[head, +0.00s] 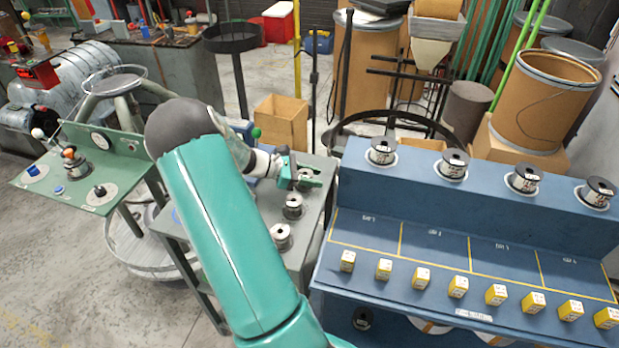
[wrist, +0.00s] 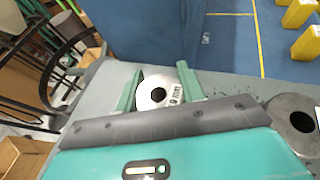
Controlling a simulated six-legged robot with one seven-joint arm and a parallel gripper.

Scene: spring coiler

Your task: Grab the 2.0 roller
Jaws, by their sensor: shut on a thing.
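My gripper (head: 302,177) is over the far end of a grey cart top (head: 318,205). In the wrist view its two green fingers (wrist: 159,86) are shut on a silver roller (wrist: 152,94), one finger on each side. The roller has a dark centre hole and a printed label that seems to end in "mm"; I cannot read a 2.0 on it. I cannot tell whether it still touches the cart. Two more metal rollers, a middle one (head: 293,206) and a near one (head: 280,237), stand on the cart. One dark-holed roller (wrist: 295,120) shows at the right of the wrist view.
A blue bench (head: 400,238) stands right of the cart, with several wire spools (head: 453,165) on its upper shelf and several yellow boxes (head: 421,278) along its front. A green panel (head: 110,160) with knobs is at left. A cardboard box (head: 281,122) lies behind.

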